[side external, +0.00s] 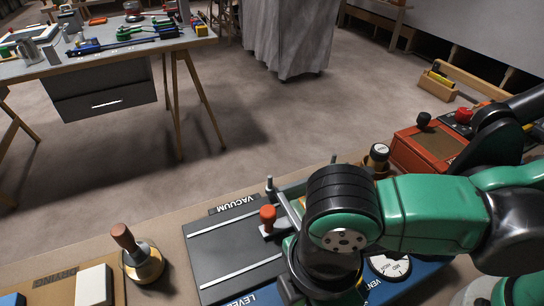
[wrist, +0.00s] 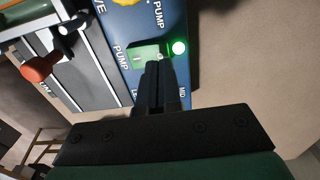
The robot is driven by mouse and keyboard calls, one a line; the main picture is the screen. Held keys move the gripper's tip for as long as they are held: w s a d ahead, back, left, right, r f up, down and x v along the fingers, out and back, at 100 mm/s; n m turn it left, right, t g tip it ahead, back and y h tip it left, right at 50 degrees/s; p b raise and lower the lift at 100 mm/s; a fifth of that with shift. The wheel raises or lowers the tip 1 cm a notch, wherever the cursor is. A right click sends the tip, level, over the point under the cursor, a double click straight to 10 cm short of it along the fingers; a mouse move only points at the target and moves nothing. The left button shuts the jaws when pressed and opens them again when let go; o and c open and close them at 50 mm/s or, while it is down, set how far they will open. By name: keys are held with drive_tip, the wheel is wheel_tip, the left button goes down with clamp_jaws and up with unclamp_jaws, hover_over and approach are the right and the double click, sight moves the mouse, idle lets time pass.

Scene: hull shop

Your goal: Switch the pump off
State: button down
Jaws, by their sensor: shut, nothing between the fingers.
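The pump switch (wrist: 143,53) is a green rocker on a blue panel (wrist: 128,22) marked PUMP in the wrist view. In the side view the blue panel (side external: 411,284) is mostly covered by my arm, and the switch and fingertips are hidden.
A red-orange knobbed lever (side external: 267,214) stands on the grey vacuum plate (side external: 208,246). A yellow knob (wrist: 128,2) is on the panel near the switch. A wooden-handled tool (side external: 140,262) stands left; an orange box (side external: 428,146) is at the right.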

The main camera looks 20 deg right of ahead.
drive_tip(key=shift+f, duration=1.05)
idle(0.4)
drive_tip(key=shift+r, duration=3.5)
drive_tip(key=w+d+m+t, duration=0.2)
drive_tip(key=w+d+m, duration=0.2)
drive_tip(key=d+m, duration=0.2)
drive_tip(key=w+d+m+t, duration=0.2)
drive_tip(key=d+m, duration=0.4)
drive_tip(key=d, duration=0.3)
drive_tip(key=w+d+r+m+t, duration=0.1)
drive_tip(key=w+d+m+t, duration=0.2)
drive_tip(key=w+d+m, duration=0.2)
drive_tip(key=d+m, duration=0.1)
drive_tip(key=d, duration=0.2)
drive_tip(key=shift+w+d, duration=0.15)
drive_tip(key=shift+w, duration=0.15)
drive_tip(key=shift+r, duration=0.1)
